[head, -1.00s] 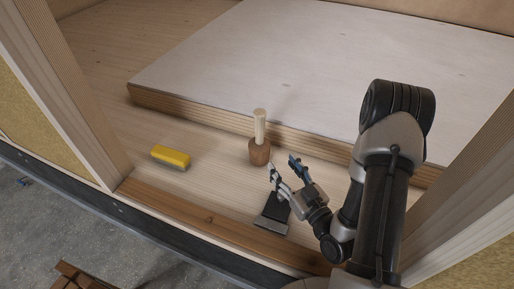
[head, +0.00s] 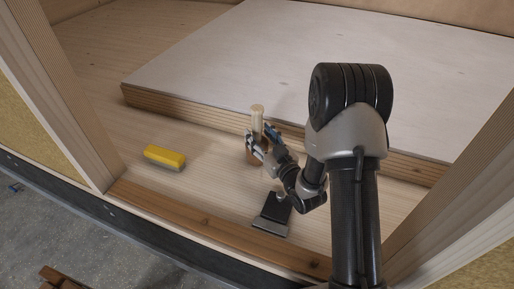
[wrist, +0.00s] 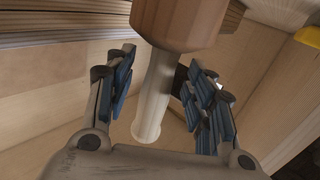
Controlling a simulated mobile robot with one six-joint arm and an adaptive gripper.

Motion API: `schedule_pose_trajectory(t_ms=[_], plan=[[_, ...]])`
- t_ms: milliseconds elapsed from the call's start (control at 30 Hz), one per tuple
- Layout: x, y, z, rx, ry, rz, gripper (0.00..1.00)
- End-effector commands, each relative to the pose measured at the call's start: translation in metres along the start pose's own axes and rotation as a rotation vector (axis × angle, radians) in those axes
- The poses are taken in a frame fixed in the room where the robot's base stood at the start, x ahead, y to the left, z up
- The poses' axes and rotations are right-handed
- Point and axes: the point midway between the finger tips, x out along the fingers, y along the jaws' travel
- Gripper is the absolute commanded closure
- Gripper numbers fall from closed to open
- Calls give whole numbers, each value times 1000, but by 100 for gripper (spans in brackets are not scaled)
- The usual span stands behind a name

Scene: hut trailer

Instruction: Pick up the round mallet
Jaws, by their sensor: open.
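The round mallet (head: 257,112) stands upright on its brown wooden head, with its pale handle pointing up, on the wooden floor in front of a raised board. My gripper (head: 262,138) is open at the mallet and partly hides its head in the head view. In the wrist view the mallet's pale handle (wrist: 155,95) runs between the two open fingers of my gripper (wrist: 165,85), with the brown head (wrist: 185,20) beyond the fingertips. The fingers stand apart from the handle on the left; on the right the gap is small and contact is hard to tell.
A black scraper-like tool (head: 272,215) lies on the floor just in front of my gripper. A yellow brush-like block (head: 165,156) lies to the left. The raised pale board (head: 300,60) is behind the mallet. Wooden posts (head: 455,190) frame the opening on both sides.

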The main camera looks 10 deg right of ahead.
Motion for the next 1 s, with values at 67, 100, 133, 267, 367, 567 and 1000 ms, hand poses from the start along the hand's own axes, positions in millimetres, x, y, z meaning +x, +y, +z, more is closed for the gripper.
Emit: schedule_pose_trajectory(t_ms=[67, 100, 133, 267, 367, 567, 1000], plan=[[11, -1, 1, -1, 2, -2, 50], [14, -1, 0, 0, 2, -1, 50], [16, -1, 0, 1, 1, -1, 50], [19, -1, 0, 1, 0, 0, 50], [19, 0, 0, 1, 0, 0, 50], [19, 0, 0, 1, 0, 0, 61], [19, -1, 0, 1, 0, 0, 90]])
